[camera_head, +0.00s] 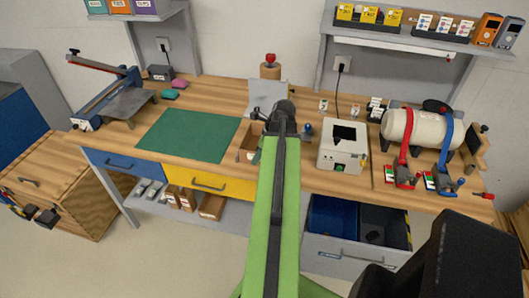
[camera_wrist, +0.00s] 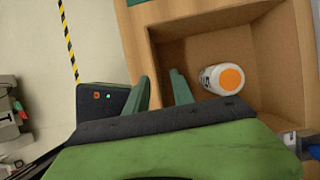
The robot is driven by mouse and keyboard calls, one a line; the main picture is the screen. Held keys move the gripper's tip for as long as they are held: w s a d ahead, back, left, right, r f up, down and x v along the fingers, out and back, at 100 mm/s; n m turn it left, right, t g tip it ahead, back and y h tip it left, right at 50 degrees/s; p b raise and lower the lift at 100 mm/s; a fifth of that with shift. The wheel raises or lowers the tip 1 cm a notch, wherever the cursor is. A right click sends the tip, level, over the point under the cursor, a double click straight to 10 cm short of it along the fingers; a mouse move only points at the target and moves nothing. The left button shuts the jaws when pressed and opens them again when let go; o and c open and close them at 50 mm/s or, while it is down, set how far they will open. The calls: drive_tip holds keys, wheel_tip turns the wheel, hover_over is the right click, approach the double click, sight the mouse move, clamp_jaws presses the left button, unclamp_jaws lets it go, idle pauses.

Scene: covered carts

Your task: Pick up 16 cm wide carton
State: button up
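The carton is an open brown box (camera_wrist: 290,60) in the wrist view, with a white bottle with an orange cap (camera_wrist: 230,79) lying inside. In the head view the carton (camera_head: 245,156) stands at the bench's front edge, partly hidden by my green arm. My gripper (camera_wrist: 160,90) has its two teal fingers apart at the carton's left wall. The left finger is outside the wall and the right finger is inside. I cannot tell whether they touch the wall. In the head view my arm hides the fingertips.
A green mat (camera_head: 188,135) lies left of the carton. A white box-shaped device (camera_head: 342,146) stands to the right. A tank with red and blue straps (camera_head: 423,129) is farther right. A red-topped object (camera_head: 270,67) stands behind. Drawers (camera_head: 209,182) sit under the bench.

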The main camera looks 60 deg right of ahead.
drive_tip(key=shift+b+x, duration=0.35)
drive_tip(key=shift+x, duration=0.7)
drive_tip(key=shift+s+r, duration=0.1)
drive_tip(key=shift+s, duration=0.05)
clamp_jaws()
idle(0.4)
